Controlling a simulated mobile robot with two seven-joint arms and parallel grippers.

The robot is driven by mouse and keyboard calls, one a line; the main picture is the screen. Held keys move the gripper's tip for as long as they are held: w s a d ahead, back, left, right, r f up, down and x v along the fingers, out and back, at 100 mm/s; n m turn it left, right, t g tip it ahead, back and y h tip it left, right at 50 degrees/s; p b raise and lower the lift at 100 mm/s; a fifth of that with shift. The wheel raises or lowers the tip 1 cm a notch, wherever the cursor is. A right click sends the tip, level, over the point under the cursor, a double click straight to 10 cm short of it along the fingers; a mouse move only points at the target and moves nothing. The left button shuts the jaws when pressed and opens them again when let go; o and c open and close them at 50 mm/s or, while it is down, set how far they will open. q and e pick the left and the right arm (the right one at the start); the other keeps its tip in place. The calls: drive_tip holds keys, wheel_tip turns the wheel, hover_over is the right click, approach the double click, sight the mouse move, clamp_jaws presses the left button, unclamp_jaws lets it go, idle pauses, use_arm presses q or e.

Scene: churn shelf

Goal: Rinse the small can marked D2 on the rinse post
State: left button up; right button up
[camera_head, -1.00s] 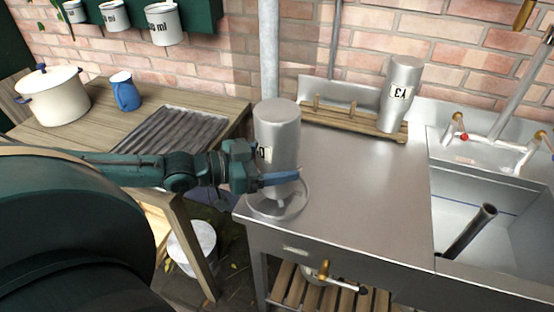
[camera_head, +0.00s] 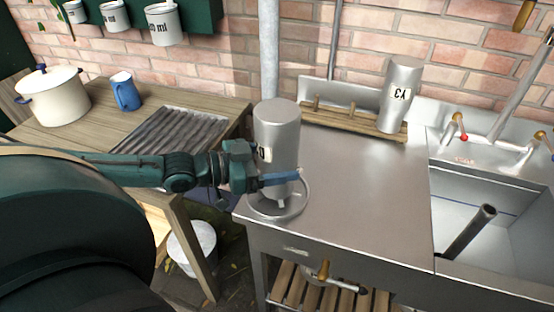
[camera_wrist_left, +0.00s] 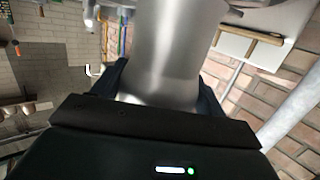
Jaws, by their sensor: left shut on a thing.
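A metal can (camera_head: 277,130) stands upside down over the round rinse post (camera_head: 278,205) at the left end of the steel counter. Its label is mostly turned away; only part of a letter, possibly a D, shows. My left gripper (camera_head: 280,179) is shut on this can from the left, low on its side. In the left wrist view the can (camera_wrist_left: 172,50) fills the space between the fingers. I cannot tell whether the can touches the post. My right gripper is not in view.
Another can (camera_head: 401,95), marked A3 upside down, leans on the wooden peg rack (camera_head: 345,118). A sink (camera_head: 500,215) with taps lies right. A cream pot (camera_head: 55,95), a blue jug (camera_head: 125,92) and a ribbed drainer (camera_head: 170,133) are on the left table. The counter's middle is clear.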

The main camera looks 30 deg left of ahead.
use_arm(q)
wheel_tip(320, 180, up, 2)
drive_tip(key=shift+r+p, duration=0.1)
drive_tip(key=shift+p, duration=0.8)
drive_tip(key=shift+r+p, duration=0.45)
drive_tip(key=shift+p, duration=0.15)
wheel_tip(320, 180, up, 2)
drive_tip(key=shift+r+p, duration=0.1)
drive_tip(key=shift+p, duration=1.05)
drive_tip(key=shift+r+p, duration=0.7)
drive_tip(key=shift+p, duration=0.15)
drive_tip(key=shift+r, duration=0.2)
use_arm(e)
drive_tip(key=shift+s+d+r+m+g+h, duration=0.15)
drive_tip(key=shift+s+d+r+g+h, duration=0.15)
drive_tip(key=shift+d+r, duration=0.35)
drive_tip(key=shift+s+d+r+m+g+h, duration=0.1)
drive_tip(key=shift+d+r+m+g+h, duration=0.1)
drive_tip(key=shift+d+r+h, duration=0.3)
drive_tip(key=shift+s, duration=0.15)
